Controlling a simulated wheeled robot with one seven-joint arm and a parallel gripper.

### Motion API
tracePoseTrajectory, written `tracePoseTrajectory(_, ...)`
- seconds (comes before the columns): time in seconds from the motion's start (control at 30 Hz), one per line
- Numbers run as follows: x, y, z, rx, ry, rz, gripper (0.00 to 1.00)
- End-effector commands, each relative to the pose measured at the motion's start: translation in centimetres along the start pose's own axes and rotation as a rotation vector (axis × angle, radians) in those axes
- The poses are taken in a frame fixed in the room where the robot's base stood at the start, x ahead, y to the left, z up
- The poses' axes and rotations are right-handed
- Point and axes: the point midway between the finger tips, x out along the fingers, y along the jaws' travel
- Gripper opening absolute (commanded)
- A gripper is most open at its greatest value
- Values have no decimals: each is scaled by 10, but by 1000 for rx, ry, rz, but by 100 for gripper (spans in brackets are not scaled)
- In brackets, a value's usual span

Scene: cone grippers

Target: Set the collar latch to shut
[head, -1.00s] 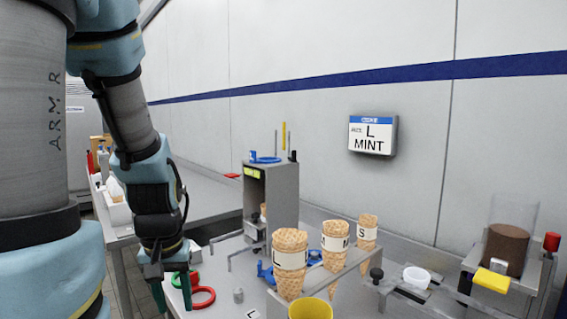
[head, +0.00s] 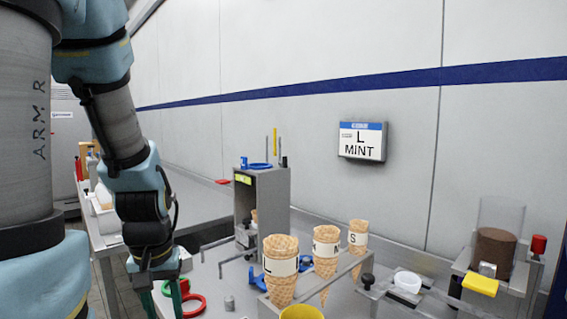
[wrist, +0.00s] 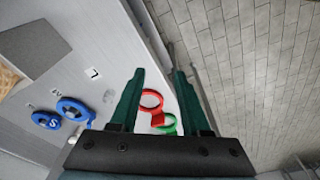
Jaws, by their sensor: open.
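My gripper (head: 160,302) hangs over the left front of the steel bench, its dark green fingers pointing down. In the wrist view my gripper (wrist: 158,88) is open, with no object held between its fingers. Blue collar-like rings (wrist: 76,110) lie on the bench to the left of the fingers in the wrist view; one bears an S. In the head view, blue parts (head: 258,281) show partly behind the cones. A blue ring (head: 257,166) also sits on top of the grey housing (head: 270,200). I cannot tell which part is the collar latch or how it is set.
A red ring (head: 194,304) and a green ring (head: 171,289) lie close to the gripper. Cones marked L (head: 281,268), M (head: 326,250) and S (head: 358,238) stand in a rack beside a yellow cup (head: 301,313). A wall sign (head: 362,141) reads L MINT.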

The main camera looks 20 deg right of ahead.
Motion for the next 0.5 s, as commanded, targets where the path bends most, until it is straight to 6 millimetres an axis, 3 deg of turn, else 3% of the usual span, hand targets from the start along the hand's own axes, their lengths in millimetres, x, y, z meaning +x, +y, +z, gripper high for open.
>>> tracePoseTrajectory(0.17, 0, 2, -3, 2, 6, 2, 49)
tracePoseTrajectory(0.27, -4, 16, -26, 14, 66, 24, 49)
tracePoseTrajectory(0.37, -12, 50, -78, 31, 206, 67, 49)
tracePoseTrajectory(0.5, -37, 121, -173, 40, 492, 120, 49)
